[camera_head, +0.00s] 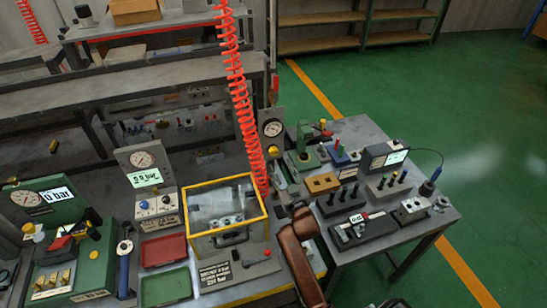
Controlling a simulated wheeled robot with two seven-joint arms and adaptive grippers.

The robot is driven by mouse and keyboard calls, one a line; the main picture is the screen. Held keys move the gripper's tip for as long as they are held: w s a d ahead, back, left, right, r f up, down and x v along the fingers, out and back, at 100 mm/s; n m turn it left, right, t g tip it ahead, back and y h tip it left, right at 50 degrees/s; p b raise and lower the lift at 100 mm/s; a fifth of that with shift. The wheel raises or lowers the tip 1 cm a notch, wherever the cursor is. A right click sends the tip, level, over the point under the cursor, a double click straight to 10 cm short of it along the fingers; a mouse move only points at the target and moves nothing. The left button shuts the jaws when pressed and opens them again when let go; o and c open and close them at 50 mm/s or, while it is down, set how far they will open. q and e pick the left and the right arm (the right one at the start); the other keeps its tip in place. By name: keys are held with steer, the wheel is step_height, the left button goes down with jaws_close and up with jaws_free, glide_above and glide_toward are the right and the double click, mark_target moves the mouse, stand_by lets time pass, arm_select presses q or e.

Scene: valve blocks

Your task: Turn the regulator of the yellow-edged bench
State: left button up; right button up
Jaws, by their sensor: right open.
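The yellow-edged bench shows its yellow front strip (272,292) at the bottom middle. On it stands a grey panel with a round gauge (143,159) and a lit readout that seems to say 0.0 bar. Below the panel is a pale box with small knobs (157,207); I cannot tell for sure which part is the regulator. My right gripper (393,303) shows at the bottom edge, partly cut off, open and apart from the benches. A brown arm link of mine (303,258) reaches over the bench's right end. My left gripper is not in view.
A yellow-framed clear case (226,239), a red tray (163,250) and a green tray (166,288) crowd the bench. A green gauge panel (47,200) stands at left. The right bench (420,232) holds several blocks. A red coiled hose (240,100) hangs centrally. Green floor (490,150) is clear at right.

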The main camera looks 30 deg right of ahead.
mark_target(274, 153)
steer(key=x, duration=0.6)
steer(key=shift+w+a+r, duration=0.1)
steer(key=shift+w, duration=0.05)
steer(key=shift+w+d, duration=0.2)
steer(key=shift+w, duration=0.25)
steer(key=shift+c, duration=0.7)
steer(key=c, duration=1)
